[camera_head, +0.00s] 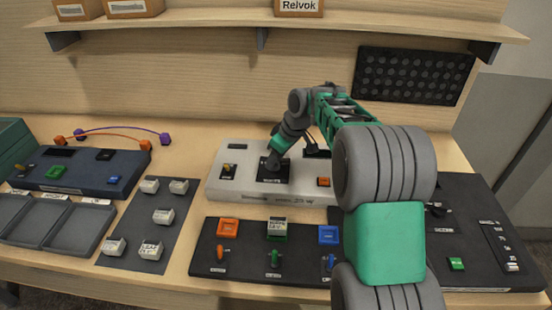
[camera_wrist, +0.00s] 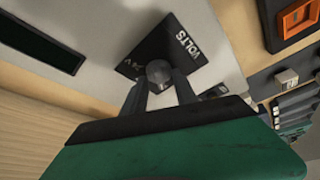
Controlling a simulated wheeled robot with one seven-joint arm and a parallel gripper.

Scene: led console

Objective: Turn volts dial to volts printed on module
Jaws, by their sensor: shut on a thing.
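The volts dial (camera_wrist: 158,72) is a round grey knob on a black square plate (camera_wrist: 185,50) lettered "VOLTS". My gripper (camera_wrist: 160,86) is shut on the knob, one finger on each side. In the head view my gripper (camera_head: 271,164) reaches down to the dial's black plate (camera_head: 273,177) on the pale console (camera_head: 222,189). The gripper hides most of the knob there, and its pointer setting cannot be read. A pale module (camera_head: 277,226) with small print sits in the green socket of the black front panel; its print is too small to read.
An orange socket (camera_head: 228,227) and a blue socket (camera_head: 328,234) flank the module, with levers below. Several pale modules lie on a grey mat (camera_head: 135,215) at left. A dark display (camera_wrist: 40,42) is beside the dial. My arm covers the console's right side.

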